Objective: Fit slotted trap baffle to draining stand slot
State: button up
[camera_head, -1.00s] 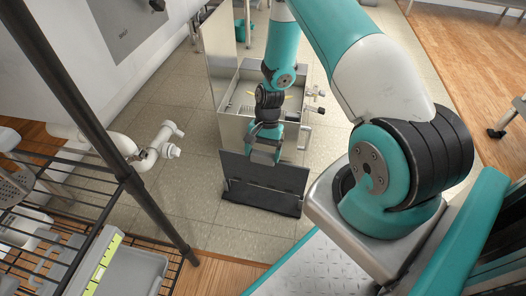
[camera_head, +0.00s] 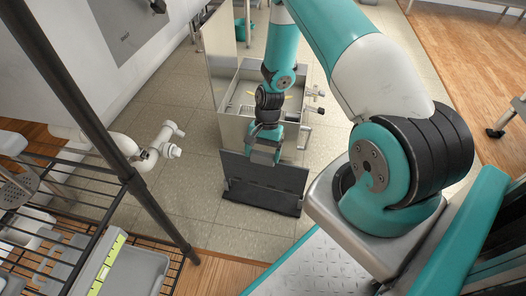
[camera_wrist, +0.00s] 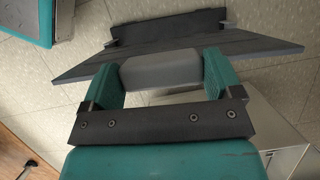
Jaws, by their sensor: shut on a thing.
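My gripper (camera_head: 264,157) is at the middle of the head view, pointing down. In the wrist view its teal fingers (camera_wrist: 163,78) are shut on a grey block (camera_wrist: 160,70) at the near edge of a dark grey plate (camera_wrist: 255,48). I take this block and plate to be the slotted trap baffle; it also shows in the head view (camera_head: 285,178). The plate is broad, with a dark strip (camera_wrist: 165,27) along its far, lower side. I cannot tell whether its lower side touches the floor. No slots are clear, and I cannot pick out the draining stand for sure.
A metal basin (camera_head: 240,128) with taps stands just behind the gripper. White drain pipes (camera_head: 160,145) stick out at left. A black wire rack (camera_head: 85,205) with a grey tray (camera_head: 140,272) fills the lower left. Tiled floor (camera_head: 190,200) lies open between rack and plate.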

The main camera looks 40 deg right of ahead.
aim_at(263, 166)
jog(key=shift+f, duration=0.2)
jog(key=shift+f+b, duration=0.55)
jog(key=shift+f, duration=0.7)
jog(key=shift+p, duration=0.45)
jog(key=shift+f, duration=0.25)
jog(key=shift+f+b, duration=0.95)
jog(key=shift+f, duration=0.45)
jog(key=shift+f+b, duration=0.7)
jog(key=shift+f, duration=0.3)
